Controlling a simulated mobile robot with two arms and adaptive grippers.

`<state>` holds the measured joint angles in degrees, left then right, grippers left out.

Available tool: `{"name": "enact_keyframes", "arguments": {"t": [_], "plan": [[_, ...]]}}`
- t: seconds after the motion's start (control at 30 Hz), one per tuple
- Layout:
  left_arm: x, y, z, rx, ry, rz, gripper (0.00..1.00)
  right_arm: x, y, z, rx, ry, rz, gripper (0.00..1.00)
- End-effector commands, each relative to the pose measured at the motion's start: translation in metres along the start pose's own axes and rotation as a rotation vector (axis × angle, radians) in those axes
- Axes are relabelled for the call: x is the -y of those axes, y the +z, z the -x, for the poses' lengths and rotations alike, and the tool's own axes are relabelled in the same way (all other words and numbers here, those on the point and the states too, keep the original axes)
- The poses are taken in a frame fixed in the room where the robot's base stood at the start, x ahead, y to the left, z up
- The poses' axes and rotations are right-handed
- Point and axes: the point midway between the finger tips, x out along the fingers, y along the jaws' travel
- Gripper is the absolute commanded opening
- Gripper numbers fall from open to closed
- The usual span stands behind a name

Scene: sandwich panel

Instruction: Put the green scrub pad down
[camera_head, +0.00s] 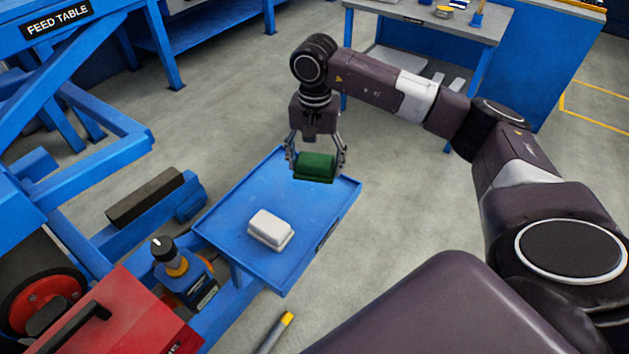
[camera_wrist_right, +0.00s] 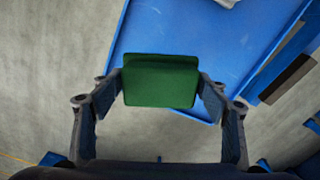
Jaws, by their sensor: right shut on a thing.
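The green scrub pad (camera_head: 315,166) is a dark green block between the fingers of my right gripper (camera_head: 316,160), which is shut on it. In the head view it shows over the far end of the blue tray (camera_head: 240,190). In the right wrist view the pad (camera_wrist_right: 160,82) sits between both fingertips of the gripper (camera_wrist_right: 160,90), with the tray's edge (camera_wrist_right: 185,112) behind it. The gap between pad and tray is hard to judge. My left gripper is not in view.
A white block (camera_head: 270,229) lies on the near part of the tray. The tray is otherwise bare. A blue and black bottle-like tool (camera_head: 185,275) and a red case (camera_head: 115,315) stand at the lower left. A grey-topped table (camera_head: 430,15) stands behind.

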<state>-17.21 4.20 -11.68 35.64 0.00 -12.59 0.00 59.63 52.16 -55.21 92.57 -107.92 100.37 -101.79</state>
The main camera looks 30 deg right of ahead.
Motion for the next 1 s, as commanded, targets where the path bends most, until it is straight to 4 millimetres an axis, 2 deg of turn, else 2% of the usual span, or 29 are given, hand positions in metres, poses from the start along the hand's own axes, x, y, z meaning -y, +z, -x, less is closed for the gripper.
{"name": "enact_keyframes", "arguments": {"t": [0.1, 0.33, 0.6, 0.97, 1.0], "plan": [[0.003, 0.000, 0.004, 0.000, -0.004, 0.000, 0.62, 0.000, 0.001, -0.019, 0.002, 0.001, -0.001, 0.39], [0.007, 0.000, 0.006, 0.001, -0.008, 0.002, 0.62, 0.001, 0.001, -0.036, 0.001, 0.000, 0.001, 0.39], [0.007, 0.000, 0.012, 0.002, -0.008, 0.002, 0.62, 0.000, 0.000, -0.072, 0.000, 0.000, -0.001, 0.39], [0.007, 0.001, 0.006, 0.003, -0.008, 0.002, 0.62, 0.001, 0.000, -0.077, -0.001, -0.001, 0.000, 0.39], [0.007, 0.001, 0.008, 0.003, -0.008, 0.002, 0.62, 0.001, 0.000, -0.076, -0.001, -0.001, 0.000, 0.71]]}}
